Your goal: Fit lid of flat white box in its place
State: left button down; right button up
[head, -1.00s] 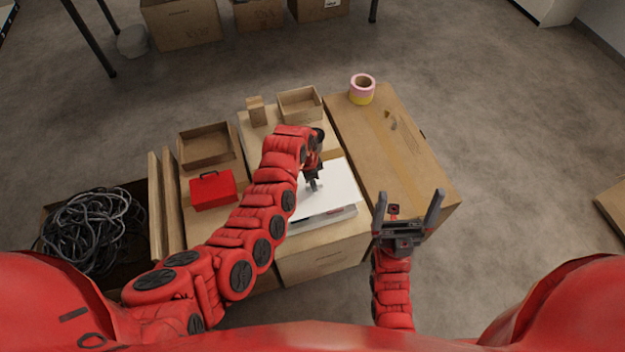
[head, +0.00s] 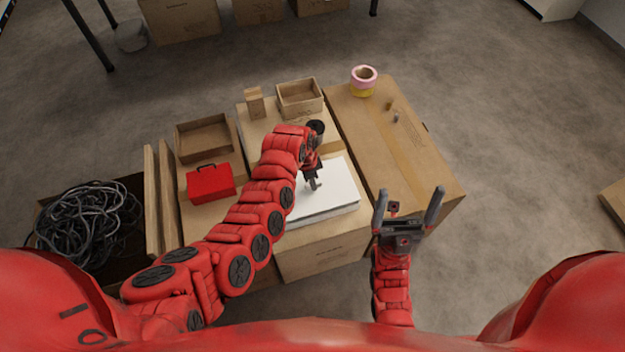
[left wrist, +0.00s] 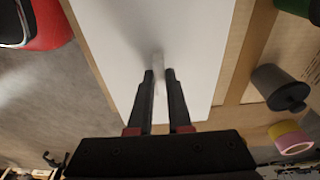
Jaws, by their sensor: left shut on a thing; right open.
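The lid (head: 333,187) of the flat white box is a plain white panel. It lies flat over the white box (head: 325,216), whose front side shows as a thin band below it; I cannot tell whether the edges are fully seated. My left gripper (head: 314,186) is over the lid, shut on a small pale handle at its top. In the left wrist view the fingertips (left wrist: 159,75) close on this handle, with the white lid (left wrist: 190,40) behind. My right gripper (head: 408,208) is open and empty, to the right of the box.
The white box stands on a brown carton (head: 325,255). A larger carton (head: 395,140) to the right carries pink and yellow tape (head: 364,81). A red toolbox (head: 211,184), open trays (head: 204,138) and a cable bin (head: 90,225) are to the left.

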pick_arm(q)
jog(key=shift+f+b, duration=0.3)
jog(key=shift+f, duration=0.1)
jog(key=shift+f+b, duration=0.4)
jog(key=shift+f, duration=0.35)
jog(key=c, duration=0.8)
grip_release()
jog(key=shift+o, duration=0.2)
notch_tip(320, 180, up, 17)
jog(key=a+p, duration=0.2)
jog(key=p, duration=0.2)
jog(key=shift+s+a, duration=0.2)
jog(key=shift+s, duration=0.2)
jog(key=shift+w, duration=0.1)
